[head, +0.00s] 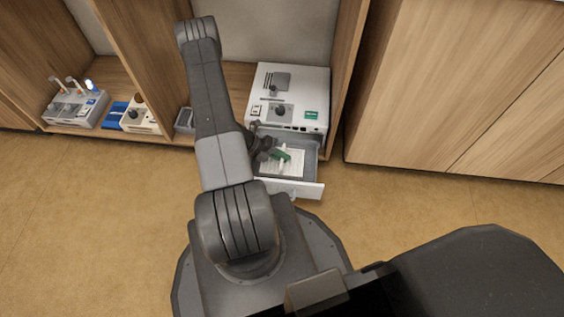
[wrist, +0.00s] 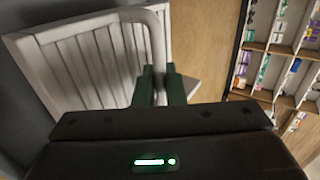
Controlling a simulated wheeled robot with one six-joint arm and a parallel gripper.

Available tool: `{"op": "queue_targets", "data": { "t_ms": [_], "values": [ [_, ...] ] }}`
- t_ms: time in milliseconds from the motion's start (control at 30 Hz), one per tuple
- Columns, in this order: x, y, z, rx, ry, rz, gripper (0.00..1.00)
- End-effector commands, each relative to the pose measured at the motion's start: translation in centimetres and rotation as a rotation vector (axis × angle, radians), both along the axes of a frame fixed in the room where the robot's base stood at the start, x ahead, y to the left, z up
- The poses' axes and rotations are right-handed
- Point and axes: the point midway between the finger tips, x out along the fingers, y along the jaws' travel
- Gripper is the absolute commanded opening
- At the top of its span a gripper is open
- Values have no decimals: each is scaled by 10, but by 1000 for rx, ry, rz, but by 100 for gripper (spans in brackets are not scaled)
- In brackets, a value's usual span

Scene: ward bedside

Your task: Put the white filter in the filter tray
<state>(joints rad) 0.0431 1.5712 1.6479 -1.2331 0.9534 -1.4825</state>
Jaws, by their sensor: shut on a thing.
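The white filter (wrist: 75,62) is a pale ribbed panel with a curved handle, seen close up in the wrist view. My gripper (wrist: 161,82) has its dark green fingers shut on the handle. In the head view, the filter (head: 290,167) shows as a white lined panel within the outline of the open filter tray (head: 296,188). The tray is a drawer pulled out at the front of a white machine (head: 293,84). My gripper (head: 281,154) is over the tray, partly hidden by its wrist. I cannot tell whether the filter touches the tray floor.
The machine stands in a wooden bay with side panels (head: 350,60). Left of it are a grey device (head: 75,107), a blue box (head: 116,115) and a cream device (head: 140,117). Floor (head: 400,205) is clear at right. The wrist view shows shelves of colourful items (wrist: 282,60).

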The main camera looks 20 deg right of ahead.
Motion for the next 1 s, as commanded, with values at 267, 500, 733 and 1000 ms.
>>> {"op": "queue_targets", "data": {
  "t_ms": [267, 500, 733, 1000],
  "values": [
    [0, 0, -29, -1, -2, -1, 0],
    [0, 0, -31, 0, -1, -1, 0],
    [0, 0, -29, 1, -1, -1, 32],
    [4, 7, -22, 0, -2, 2, 32]
  ]
}}
